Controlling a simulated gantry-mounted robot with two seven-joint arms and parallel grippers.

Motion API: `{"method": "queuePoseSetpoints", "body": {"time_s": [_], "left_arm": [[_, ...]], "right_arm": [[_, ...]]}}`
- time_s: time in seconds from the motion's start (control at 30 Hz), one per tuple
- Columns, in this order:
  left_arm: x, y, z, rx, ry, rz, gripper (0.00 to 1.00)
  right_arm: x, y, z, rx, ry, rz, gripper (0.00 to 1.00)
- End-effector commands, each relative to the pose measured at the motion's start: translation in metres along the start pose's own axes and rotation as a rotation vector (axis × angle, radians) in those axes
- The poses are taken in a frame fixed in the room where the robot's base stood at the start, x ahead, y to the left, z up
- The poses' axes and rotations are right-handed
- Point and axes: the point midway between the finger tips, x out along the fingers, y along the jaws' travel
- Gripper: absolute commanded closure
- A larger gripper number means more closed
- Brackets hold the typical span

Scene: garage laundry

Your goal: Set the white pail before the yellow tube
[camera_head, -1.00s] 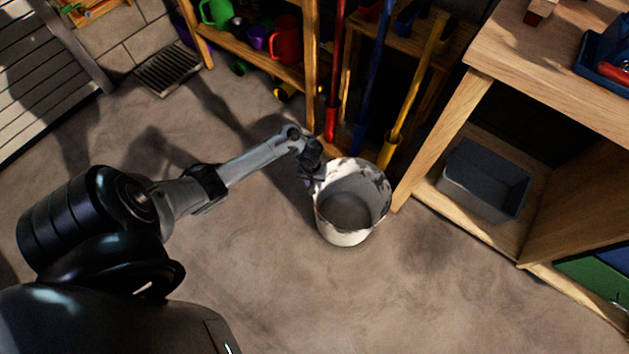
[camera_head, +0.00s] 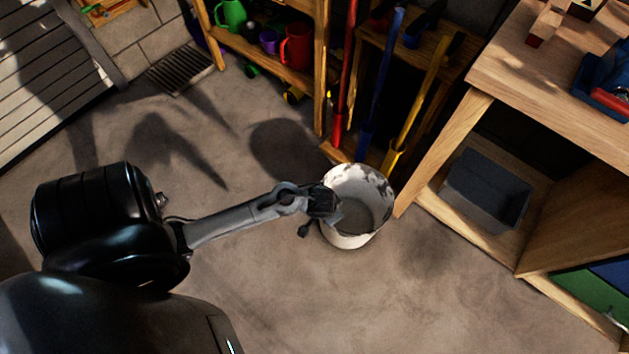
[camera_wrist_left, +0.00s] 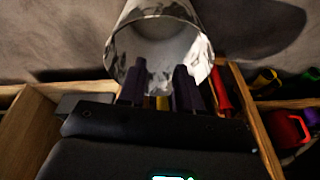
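The white pail (camera_head: 349,238), with dark worn patches, stands upright on the floor, mouth up. It also fills the upper middle of the left wrist view (camera_wrist_left: 203,58). The yellow tube (camera_head: 394,162) stands behind and right of the pail, leaning up against the wooden rack. My left gripper (camera_head: 322,212) is at the pail's left rim. In the left wrist view its two dark fingers (camera_wrist_left: 161,85) are apart and overlap the pail's mouth. Whether they touch the rim is unclear. My right gripper is not seen.
A blue tube (camera_head: 363,145) and a red tube (camera_head: 337,133) stand left of the yellow one. A wooden workbench (camera_head: 455,135) with a grey bin (camera_head: 487,188) stands close on the right. Shelves with mugs (camera_head: 296,47) are at the back. The floor in front is clear.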

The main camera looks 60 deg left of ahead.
Motion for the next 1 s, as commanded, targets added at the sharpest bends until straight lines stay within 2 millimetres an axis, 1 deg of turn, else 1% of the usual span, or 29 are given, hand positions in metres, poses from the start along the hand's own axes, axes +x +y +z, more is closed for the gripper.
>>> {"method": "queuePoseSetpoints", "body": {"time_s": [0.03, 0.1, 0.2, 0.3, 0.4, 0.53, 0.87, 1.0], "left_arm": [[-0.024, 0.013, 0.011, 0.048, 0.013, 0.015, 0.66], [-0.055, 0.024, 0.021, 0.109, 0.024, 0.03, 0.66], [-0.094, 0.034, 0.035, 0.174, 0.032, 0.058, 0.66], [-0.124, 0.039, 0.046, 0.216, 0.038, 0.086, 0.66], [-0.143, 0.041, 0.053, 0.244, 0.04, 0.106, 0.66], [-0.155, 0.041, 0.057, 0.26, 0.042, 0.118, 0.66], [-0.156, 0.041, 0.056, 0.264, 0.043, 0.119, 0.66], [-0.164, 0.041, 0.054, 0.264, 0.043, 0.119, 0.66]], "right_arm": [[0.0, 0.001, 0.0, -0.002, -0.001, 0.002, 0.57], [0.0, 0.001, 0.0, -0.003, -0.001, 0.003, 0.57], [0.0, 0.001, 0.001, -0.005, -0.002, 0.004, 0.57], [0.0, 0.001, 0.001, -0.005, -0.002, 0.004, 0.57], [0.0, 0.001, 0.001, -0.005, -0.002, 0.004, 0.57], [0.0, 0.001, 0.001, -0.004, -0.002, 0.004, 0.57], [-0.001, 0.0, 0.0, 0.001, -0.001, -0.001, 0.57], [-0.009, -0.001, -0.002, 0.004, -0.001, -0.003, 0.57]]}}
